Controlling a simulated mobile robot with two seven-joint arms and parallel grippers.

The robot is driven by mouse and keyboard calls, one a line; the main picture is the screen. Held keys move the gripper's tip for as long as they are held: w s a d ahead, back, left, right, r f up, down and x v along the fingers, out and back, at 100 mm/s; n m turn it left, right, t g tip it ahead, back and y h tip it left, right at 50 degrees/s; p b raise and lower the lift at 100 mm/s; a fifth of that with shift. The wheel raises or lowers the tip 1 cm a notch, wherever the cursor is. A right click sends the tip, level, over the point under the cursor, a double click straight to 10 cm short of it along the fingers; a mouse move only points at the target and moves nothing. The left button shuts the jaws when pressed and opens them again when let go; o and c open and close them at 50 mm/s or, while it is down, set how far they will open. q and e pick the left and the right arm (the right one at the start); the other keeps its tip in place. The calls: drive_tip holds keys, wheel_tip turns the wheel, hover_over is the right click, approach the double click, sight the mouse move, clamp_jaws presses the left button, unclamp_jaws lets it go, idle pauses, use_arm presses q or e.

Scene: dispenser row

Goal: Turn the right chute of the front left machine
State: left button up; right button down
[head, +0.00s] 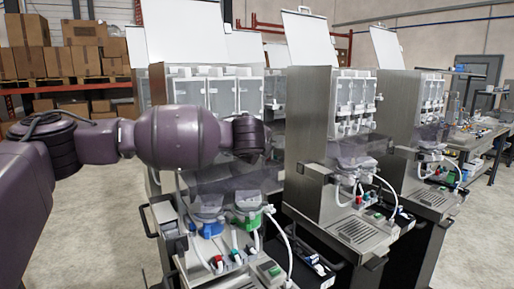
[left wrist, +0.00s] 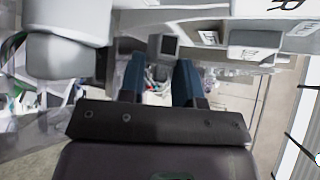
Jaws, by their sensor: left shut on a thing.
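The front left machine (head: 172,90) is a steel dispenser with white-framed clear doors. My left arm reaches in front of it from the left. My dark wrist hides the left gripper and the spot it reaches in the head view. In the left wrist view my left gripper (left wrist: 158,72) has two blue fingers, slightly apart, shut on a part that I take to be the right chute; the held part is hard to make out. A grey-white piece with a dark square face (left wrist: 169,45) shows just beyond the fingertips. My right gripper is not in view.
A blue valve (head: 210,228) and a green valve (head: 248,222) sit low on this machine, with white hoses near them. A clear panel is close around my wrist. More machines (head: 310,120) stand to the right. Boxes on shelves (head: 85,50) are behind. Floor at left is clear.

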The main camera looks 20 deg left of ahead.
use_arm(q)
drive_tip(key=shift+f+n+t+b, duration=0.25)
drive_tip(key=shift+n+t+b, duration=0.3)
drive_tip(key=shift+b, duration=0.2)
drive_tip(key=shift+r, duration=0.15)
drive_tip(key=o, duration=0.6)
drive_tip(key=shift+s, duration=0.1)
drive_tip(key=v, duration=0.5)
drive_tip(key=b+v, duration=0.1)
drive_tip(key=v, duration=0.4)
drive_tip(key=shift+s+a+r, duration=0.1)
drive_tip(key=shift+s+a, duration=0.05)
drive_tip(key=shift+s, duration=0.25)
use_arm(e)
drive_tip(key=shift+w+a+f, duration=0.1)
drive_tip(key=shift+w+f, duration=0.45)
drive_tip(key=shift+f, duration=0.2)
